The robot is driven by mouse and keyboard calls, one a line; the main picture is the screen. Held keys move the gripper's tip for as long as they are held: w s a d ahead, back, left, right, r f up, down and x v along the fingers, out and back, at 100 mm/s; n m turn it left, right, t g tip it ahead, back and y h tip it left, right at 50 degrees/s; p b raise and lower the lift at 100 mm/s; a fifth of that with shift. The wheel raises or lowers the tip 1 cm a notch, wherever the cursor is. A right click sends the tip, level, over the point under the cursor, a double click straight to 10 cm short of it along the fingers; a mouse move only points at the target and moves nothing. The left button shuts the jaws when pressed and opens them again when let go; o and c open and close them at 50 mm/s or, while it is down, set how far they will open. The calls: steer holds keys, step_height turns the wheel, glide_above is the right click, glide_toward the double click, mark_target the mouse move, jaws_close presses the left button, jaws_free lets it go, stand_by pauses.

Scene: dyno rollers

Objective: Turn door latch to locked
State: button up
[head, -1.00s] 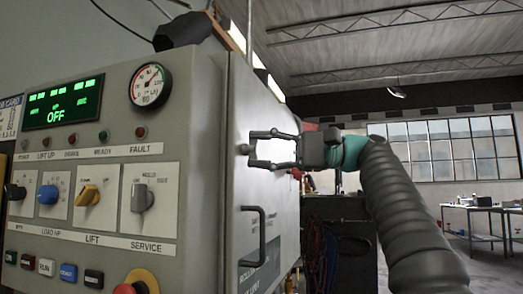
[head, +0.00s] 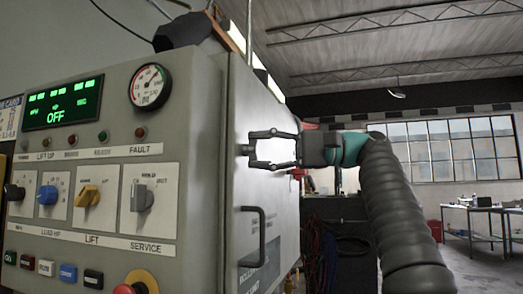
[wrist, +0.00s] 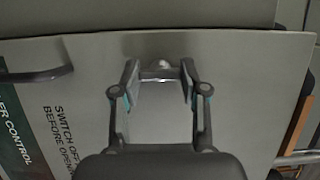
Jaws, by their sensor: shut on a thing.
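The door latch (head: 245,149) is a small metal knob on the side door (head: 272,180) of the grey control cabinet, above the black door handle (head: 252,237). My gripper (head: 250,149) reaches in from the right, with one finger above the latch and one below it. In the wrist view the latch (wrist: 162,68) shows as a shiny piece between the fingertips of my gripper (wrist: 160,76), which is shut on it. The fingers are held apart by it. The latch's exact angle is too small to tell.
The cabinet's front panel (head: 100,150) at left carries a green display reading OFF (head: 62,107), a gauge (head: 150,86), knobs and buttons. The door handle (wrist: 38,72) is at left in the wrist view. Tables (head: 485,208) stand far right, with open floor before them.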

steer(key=shift+f, duration=0.1)
steer(key=o, duration=1.1)
steer(key=shift+o, duration=0.2)
steer(key=shift+m, duration=0.3)
